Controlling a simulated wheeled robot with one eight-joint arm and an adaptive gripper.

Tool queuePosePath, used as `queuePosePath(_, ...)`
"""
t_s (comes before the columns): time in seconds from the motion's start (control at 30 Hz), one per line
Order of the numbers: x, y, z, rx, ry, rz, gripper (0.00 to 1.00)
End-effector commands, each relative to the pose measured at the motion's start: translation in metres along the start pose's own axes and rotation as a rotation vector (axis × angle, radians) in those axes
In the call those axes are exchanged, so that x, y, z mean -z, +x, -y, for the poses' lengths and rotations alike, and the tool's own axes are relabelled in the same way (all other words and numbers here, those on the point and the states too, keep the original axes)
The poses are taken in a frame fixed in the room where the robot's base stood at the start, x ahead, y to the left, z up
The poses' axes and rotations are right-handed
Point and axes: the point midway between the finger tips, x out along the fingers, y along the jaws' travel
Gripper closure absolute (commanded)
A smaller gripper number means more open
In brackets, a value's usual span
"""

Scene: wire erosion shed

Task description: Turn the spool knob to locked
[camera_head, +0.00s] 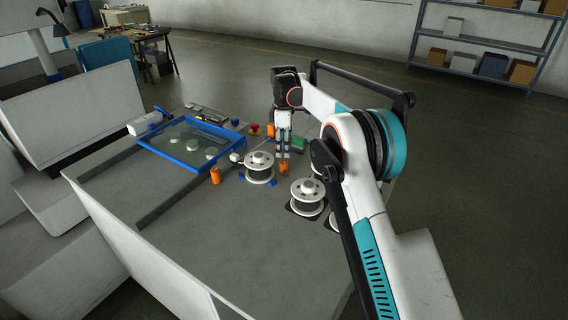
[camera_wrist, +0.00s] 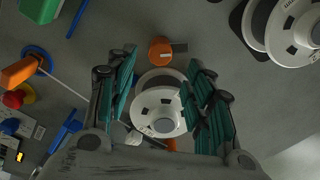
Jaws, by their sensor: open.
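An orange knob (camera_wrist: 160,50) with a pale line on its top sits beside a white flanged spool (camera_wrist: 158,112) in the wrist view. A short dark bar lies at the knob's right side. In the head view an orange piece (camera_head: 284,168), likely this knob, shows just below my gripper (camera_head: 284,150), to the right of the white spool (camera_head: 259,165). My gripper is open and empty, pointing down. In the wrist view its fingers (camera_wrist: 162,72) stand left and right of the spool, with the knob seen just beyond their tips. Contact with the knob is not visible.
More white spools (camera_head: 307,195) stand on the bench to the right, partly behind my arm. A blue-framed tray (camera_head: 188,168) lies to the left. A red button (camera_wrist: 18,98) and an orange handle with a blue ring (camera_wrist: 18,73) are at the wrist view's left.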

Motion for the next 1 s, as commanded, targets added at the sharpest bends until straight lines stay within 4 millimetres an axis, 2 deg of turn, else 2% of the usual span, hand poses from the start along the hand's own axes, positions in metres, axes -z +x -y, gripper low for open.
queuePosePath(0.03, 0.000, 0.013, 0.000, 0.000, 0.000, 0.000, 0.52)
queuePosePath(0.1, 0.000, 0.026, 0.000, 0.000, 0.000, 0.000, 0.52)
queuePosePath(0.3, 0.000, 0.055, 0.000, 0.000, 0.000, 0.000, 0.52)
queuePosePath(0.5, 0.000, 0.067, 0.000, 0.000, 0.001, 0.000, 0.52)
queuePosePath(0.8, 0.000, 0.068, 0.000, 0.000, 0.001, 0.000, 0.52)
queuePosePath(1.0, 0.000, 0.068, 0.000, 0.000, 0.001, 0.000, 0.97)
